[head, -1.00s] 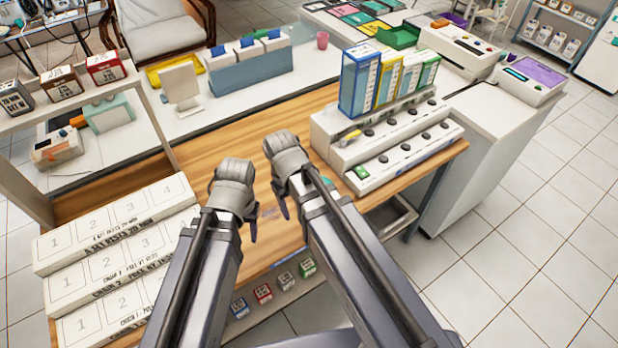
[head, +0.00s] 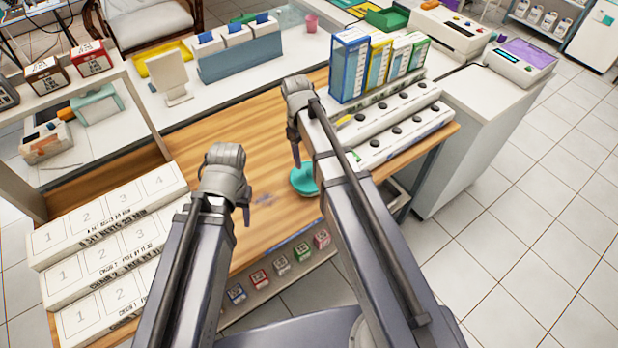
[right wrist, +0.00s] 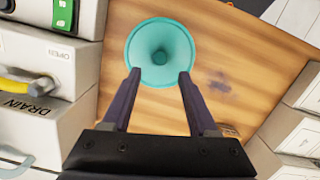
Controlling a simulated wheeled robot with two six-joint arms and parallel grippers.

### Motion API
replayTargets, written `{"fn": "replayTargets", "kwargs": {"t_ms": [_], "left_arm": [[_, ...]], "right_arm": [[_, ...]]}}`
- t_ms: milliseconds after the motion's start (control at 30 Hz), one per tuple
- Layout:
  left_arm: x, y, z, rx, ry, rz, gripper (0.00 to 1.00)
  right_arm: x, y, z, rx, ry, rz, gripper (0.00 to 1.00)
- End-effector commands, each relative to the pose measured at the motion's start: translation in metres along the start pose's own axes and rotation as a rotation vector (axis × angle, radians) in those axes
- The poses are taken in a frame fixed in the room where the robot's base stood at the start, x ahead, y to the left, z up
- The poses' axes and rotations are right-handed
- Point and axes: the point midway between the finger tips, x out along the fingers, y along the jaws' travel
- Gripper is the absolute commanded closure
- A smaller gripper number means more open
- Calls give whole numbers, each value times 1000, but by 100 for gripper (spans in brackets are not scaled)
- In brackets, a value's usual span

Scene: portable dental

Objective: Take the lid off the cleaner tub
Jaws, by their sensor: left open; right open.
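A round teal piece with a small knob-like centre (right wrist: 160,57), which looks like the cleaner tub's lid, lies over the wooden bench top. It also shows in the head view (head: 303,181), partly hidden by my right arm. I cannot make out the tub's body under it. My right gripper (head: 296,150) is open above it; in the right wrist view its fingertips (right wrist: 160,75) are apart, overlapping the disc's near edge, with nothing held. My left gripper (head: 245,200) is open and empty over the bench, left of the teal piece.
A white stepped unit with dark knobs (head: 400,125) stands at the right, with upright boxes (head: 350,70) behind. Numbered white steps (head: 110,225) fill the left. Small coloured blocks (head: 260,279) line the front edge. Bare wood (head: 265,150) lies between the grippers.

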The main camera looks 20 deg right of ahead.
Motion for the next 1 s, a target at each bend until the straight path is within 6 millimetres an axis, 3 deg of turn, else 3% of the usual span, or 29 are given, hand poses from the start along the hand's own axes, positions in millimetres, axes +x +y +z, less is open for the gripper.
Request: {"fn": "replayTargets", "kwargs": {"t_ms": [167,500,833,1000], "left_arm": [[8,1,0,0,0,0,50],[47,4,-3,0,0,0,50],[49,5,-3,0,0,0,50],[49,5,-3,0,0,0,50]], "right_arm": [[8,0,2,0,0,0,40],[48,1,6,1,0,1,40],[51,1,7,1,0,1,40],[51,1,7,1,0,1,58]]}}
